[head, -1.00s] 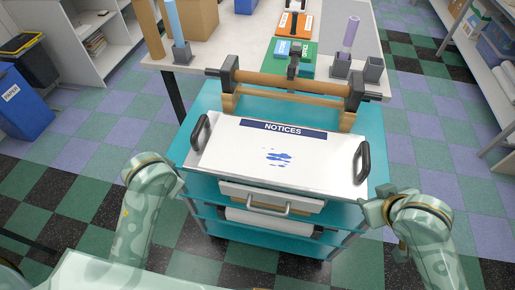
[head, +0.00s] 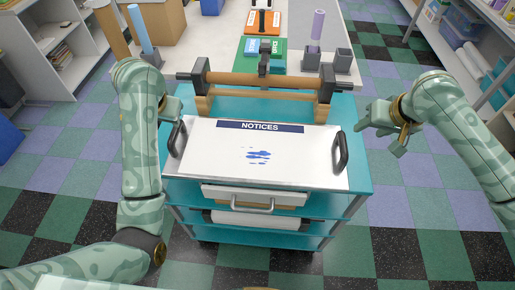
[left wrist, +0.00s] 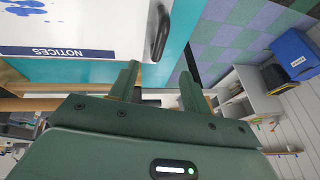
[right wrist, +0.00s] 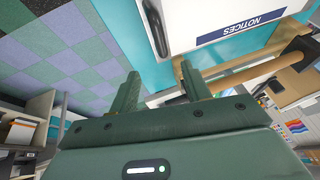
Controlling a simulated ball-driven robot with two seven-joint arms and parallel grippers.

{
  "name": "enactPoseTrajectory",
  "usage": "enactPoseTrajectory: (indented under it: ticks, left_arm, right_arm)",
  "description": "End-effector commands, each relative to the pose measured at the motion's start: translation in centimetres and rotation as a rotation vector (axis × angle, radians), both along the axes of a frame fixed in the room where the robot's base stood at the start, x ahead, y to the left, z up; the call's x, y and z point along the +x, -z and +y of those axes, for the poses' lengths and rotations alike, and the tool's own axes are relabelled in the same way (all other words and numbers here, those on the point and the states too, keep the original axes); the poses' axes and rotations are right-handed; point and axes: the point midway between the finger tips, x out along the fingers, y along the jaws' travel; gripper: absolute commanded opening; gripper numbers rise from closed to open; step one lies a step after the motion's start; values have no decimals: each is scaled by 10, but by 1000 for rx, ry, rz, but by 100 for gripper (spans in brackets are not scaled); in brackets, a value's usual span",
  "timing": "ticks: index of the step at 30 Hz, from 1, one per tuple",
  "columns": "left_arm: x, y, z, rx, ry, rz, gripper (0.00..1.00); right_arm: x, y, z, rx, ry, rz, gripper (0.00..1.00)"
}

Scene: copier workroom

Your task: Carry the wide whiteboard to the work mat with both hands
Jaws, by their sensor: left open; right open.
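The wide whiteboard (head: 215,155), headed NOTICES with blue scribbles, lies flat on a teal cart. Its dark left handle (head: 177,139) and right handle (head: 342,152) stand up at the ends. My left gripper (left wrist: 160,82) is open and empty; the left wrist view shows the left handle (left wrist: 160,34) beyond its fingers. In the head view its fingers are largely hidden by my arm. My right gripper (head: 366,121) is open, just right of the right handle and apart from it. The right wrist view shows that handle (right wrist: 155,28) too. A green mat (head: 247,66) lies on the table behind.
A wooden roller with dark end blocks (head: 265,79) stands at the cart's back, behind the board. The table (head: 225,47) bears a lilac roll (head: 317,29), dark holders and an orange item (head: 264,22). A shelf unit (head: 490,85) stands at right. Checkered floor is clear beside the cart.

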Motion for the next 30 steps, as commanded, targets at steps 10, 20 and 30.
enactPoseTrajectory:
  ticks: [10,20,30]
  left_arm:
    - [20,52,12,6,-1,6,48]
    - [46,110,21,3,-1,5,48]
    - [60,143,27,2,-1,2,48]
  right_arm:
    - [21,52,10,2,1,4,48]
    - [46,110,21,1,0,3,48]
    - [61,142,26,0,-1,1,48]
